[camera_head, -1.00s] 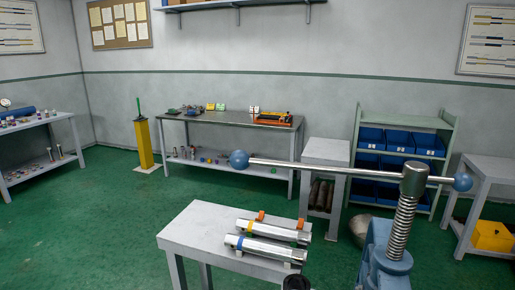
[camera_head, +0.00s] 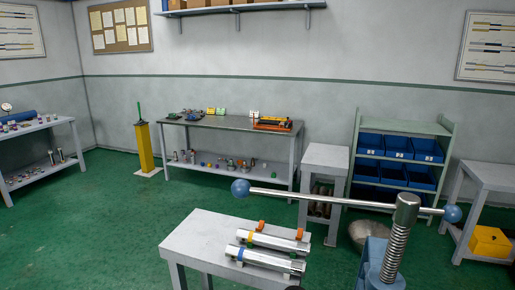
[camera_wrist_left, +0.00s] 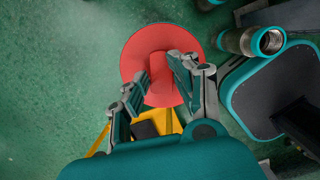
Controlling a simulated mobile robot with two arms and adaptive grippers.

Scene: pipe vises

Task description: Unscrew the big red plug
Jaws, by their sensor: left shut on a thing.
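The big red plug (camera_wrist_left: 133,52) is round, with a wide flange and a raised middle part, and lies near the centre of the left wrist view. My left gripper (camera_wrist_left: 158,70) is shut on its raised middle, with one finger on each side. The gripper hides part of the plug, and whatever the plug is fixed in cannot be made out. The plug and both grippers are not visible in the head view.
An open threaded pipe end (camera_wrist_left: 262,42) is right of the plug. In the head view, a vise screw (camera_head: 398,240) with a blue-balled bar (camera_head: 320,198) stands close by. A small table (camera_head: 205,235) holds two silver pipes.

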